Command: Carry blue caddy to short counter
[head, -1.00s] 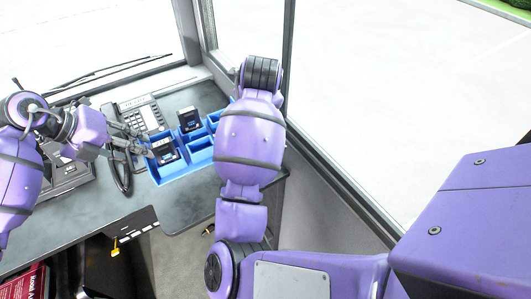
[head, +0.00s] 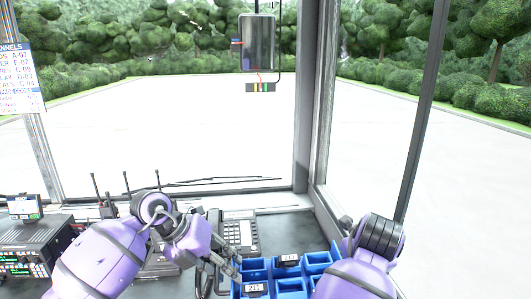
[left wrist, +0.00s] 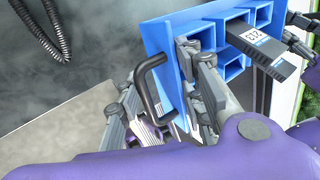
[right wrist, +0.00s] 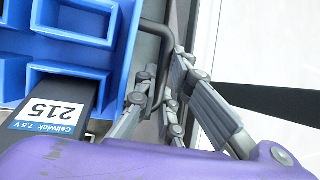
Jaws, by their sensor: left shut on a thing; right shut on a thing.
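The blue caddy (head: 290,290) is at the bottom of the head view, cut off by the frame edge, with black labelled batteries in some compartments. My left gripper (head: 232,268) is at its left end. The left wrist view shows my left gripper around a dark handle (left wrist: 150,88) on the caddy (left wrist: 172,42), near a battery marked 213 (left wrist: 255,45). In the right wrist view, my right gripper (right wrist: 168,92) is shut on the other dark handle (right wrist: 160,42), beside a battery marked 215 (right wrist: 55,110). My right arm hides that gripper in the head view. I cannot tell whether the caddy touches the counter.
A dark counter (head: 275,226) lies under the windows. A desk phone (head: 238,232) stands just behind the caddy's left side. Radio equipment (head: 30,250) stands at the far left. A window post (head: 318,130) rises behind the caddy.

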